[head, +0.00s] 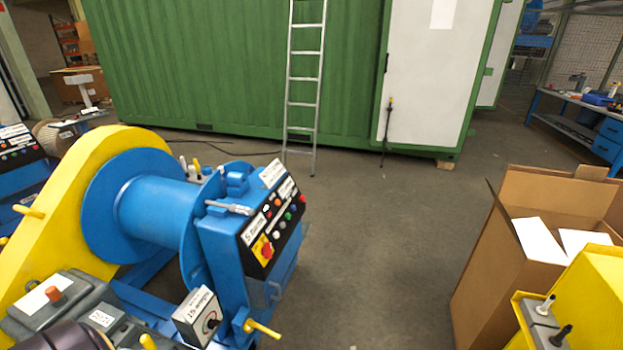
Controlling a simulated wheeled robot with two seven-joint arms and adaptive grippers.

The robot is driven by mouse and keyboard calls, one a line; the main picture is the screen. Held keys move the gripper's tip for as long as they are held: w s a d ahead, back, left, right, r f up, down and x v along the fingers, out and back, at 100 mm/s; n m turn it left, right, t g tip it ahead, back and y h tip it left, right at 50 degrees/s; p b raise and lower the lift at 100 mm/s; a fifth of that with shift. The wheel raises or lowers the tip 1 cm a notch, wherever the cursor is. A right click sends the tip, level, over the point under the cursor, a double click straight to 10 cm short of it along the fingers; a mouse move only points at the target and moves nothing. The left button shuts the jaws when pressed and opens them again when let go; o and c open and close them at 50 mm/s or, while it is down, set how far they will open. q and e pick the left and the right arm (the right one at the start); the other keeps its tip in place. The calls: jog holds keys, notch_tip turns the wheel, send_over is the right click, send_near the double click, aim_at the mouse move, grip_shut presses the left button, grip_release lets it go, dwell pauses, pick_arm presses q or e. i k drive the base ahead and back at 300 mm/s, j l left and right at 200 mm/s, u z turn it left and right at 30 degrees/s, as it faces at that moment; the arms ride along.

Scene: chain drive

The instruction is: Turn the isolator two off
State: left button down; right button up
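A blue winch machine (155,215) with a yellow side cover (105,152) fills the left of the head view. Its sloped black control panel (272,222) has several coloured buttons and a red rotary switch on a yellow plate (263,250). A grey box with a black round knob (209,322) and a white label sits low at the machine's front. The labels are too small to read surely, so I cannot tell which control is isolator two. Neither of my grippers shows in this view.
An open cardboard box (480,262) with white sheets stands at right, beside a yellow casing (590,300) with small levers. Another control panel (18,142) is at the left edge. A ladder (303,90) leans on a green container (200,60). The middle floor is clear.

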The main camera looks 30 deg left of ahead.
aim_at(267, 249)
jog(key=l+u, duration=0.3)
jog(key=u, duration=0.15)
jog(key=l+u, duration=0.3)
jog(key=u, duration=0.15)
jog(key=k+l+u, duration=0.15)
jog(key=u, duration=0.35)
jog(key=k+l, duration=0.05)
jog(key=l, duration=0.05)
